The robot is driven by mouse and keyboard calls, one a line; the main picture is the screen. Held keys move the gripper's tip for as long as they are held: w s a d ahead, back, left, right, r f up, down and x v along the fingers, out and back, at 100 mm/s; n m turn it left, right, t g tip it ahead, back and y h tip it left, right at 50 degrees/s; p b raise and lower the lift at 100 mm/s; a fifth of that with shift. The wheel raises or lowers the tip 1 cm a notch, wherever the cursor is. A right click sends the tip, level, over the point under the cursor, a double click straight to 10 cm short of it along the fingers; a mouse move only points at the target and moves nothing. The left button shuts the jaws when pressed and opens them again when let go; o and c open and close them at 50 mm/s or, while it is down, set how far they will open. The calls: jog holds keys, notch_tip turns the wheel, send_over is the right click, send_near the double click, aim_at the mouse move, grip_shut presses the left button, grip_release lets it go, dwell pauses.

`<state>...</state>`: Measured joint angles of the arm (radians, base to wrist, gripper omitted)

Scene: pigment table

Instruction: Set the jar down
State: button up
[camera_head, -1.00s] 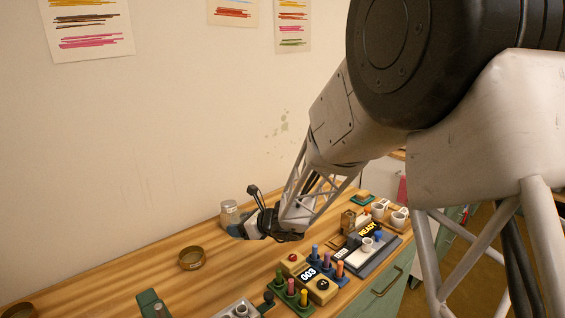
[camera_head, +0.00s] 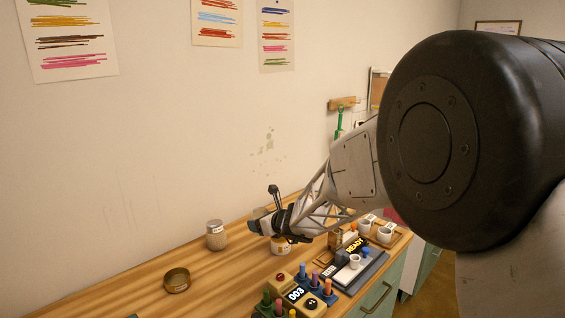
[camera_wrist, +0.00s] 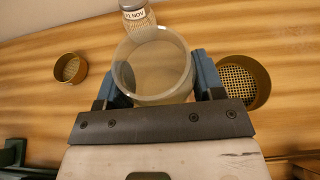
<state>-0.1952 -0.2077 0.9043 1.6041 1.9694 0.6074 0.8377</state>
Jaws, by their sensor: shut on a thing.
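My gripper (camera_wrist: 152,85) is shut on a clear open-topped glass jar (camera_wrist: 178,62), with a blue finger on each side. The jar's wide rim faces the wrist camera and it looks empty. In the head view the gripper (camera_head: 262,222) is over the back part of the wooden bench, and the held jar (camera_head: 258,212) shows only in part. I cannot tell the gap between its base and the bench.
A labelled jar (camera_head: 216,238) stands beyond the held one. A brass bowl (camera_head: 177,281) is to the left. A brass perforated cup (camera_wrist: 262,82) is close on the right. Colored pegs (camera_head: 300,275) and a READY panel (camera_head: 355,245) stand in front.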

jog(key=w+d+r+m+t+h, duration=0.1)
jog(key=w+d+m+h, duration=0.1)
jog(key=d, duration=0.6)
jog(key=w+d+r+m+t+h, duration=0.1)
jog(key=d+m+h, duration=0.3)
jog(key=d, duration=0.4)
jog(key=w+d+r+m+t+h, duration=0.2)
jog(key=w+d+r+m+h, duration=0.1)
jog(key=d, duration=0.6)
jog(key=shift+w+h, duration=0.3)
jog(key=shift+w, duration=0.2)
jog(key=shift+w+r, duration=0.1)
jog(key=shift+w+d+f+m+g+h, duration=1.8)
jog(key=shift+w+m+g+h, duration=1.7)
jog(key=shift+w+m+h, duration=2.05)
jog(key=a+f+m+g+h, duration=0.2)
jog(key=a+f+m+g, duration=0.2)
jog(key=f+m+g, duration=0.2)
jog(key=shift+s+f+m+g, duration=0.35)
jog(key=shift+m+g, duration=0.55)
jog(key=shift+m, duration=0.25)
